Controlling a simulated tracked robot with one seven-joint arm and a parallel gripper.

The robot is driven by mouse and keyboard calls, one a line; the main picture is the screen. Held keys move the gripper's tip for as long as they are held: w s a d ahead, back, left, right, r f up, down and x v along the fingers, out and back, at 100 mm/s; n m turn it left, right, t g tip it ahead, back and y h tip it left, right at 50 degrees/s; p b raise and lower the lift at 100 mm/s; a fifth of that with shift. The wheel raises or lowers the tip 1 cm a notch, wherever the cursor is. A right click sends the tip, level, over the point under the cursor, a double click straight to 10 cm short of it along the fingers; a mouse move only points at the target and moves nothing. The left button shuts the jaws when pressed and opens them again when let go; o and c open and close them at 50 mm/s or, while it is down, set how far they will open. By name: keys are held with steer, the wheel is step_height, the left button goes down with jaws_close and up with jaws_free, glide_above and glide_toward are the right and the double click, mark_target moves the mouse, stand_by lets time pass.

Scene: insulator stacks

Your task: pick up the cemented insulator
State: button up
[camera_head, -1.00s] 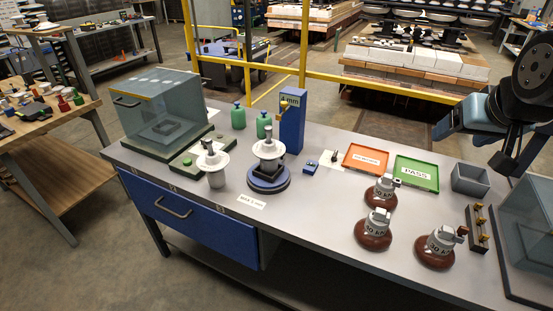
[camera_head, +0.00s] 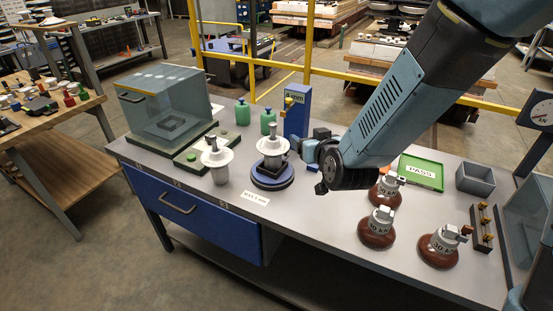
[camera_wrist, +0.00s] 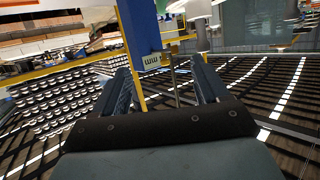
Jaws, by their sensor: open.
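A white insulator (camera_head: 272,147) with a dark upper fitting sits upright on a round blue stand (camera_head: 272,178) beside a blue post (camera_head: 296,108) marked 4 mm. A second white insulator (camera_head: 217,158) stands to its left on the bench. I cannot tell from the frames which is the cemented one. My gripper (camera_head: 299,146) is just right of the insulator on the stand, partly hidden by my arm. In the wrist view, its two fingers (camera_wrist: 160,68) are open. A thin metal rod (camera_wrist: 174,80) shows between them, with the blue post (camera_wrist: 139,28) beyond.
Brown-based insulators (camera_head: 376,228) stand at the right front. A green PASS tray (camera_head: 420,172) and a grey bin (camera_head: 474,178) lie behind them. A glass case (camera_head: 165,103) and green bottles (camera_head: 243,112) are at the left. The bench front near the M16 label (camera_head: 256,198) is clear.

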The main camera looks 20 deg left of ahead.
steer(key=y, duration=0.1)
glide_toward(273, 137)
steer(key=d, duration=0.2)
steer(key=shift+n, duration=0.4)
steer(key=x, duration=0.8)
steer(key=shift+a+f, duration=0.2)
steer(key=shift+a, duration=0.25)
steer(key=shift+t+y, duration=0.3)
steer(key=shift+a+x, duration=0.25)
steer(key=shift+x, duration=2.45)
steer(key=shift+s+r, duration=0.15)
steer(key=shift+s, duration=0.1)
jaws_close()
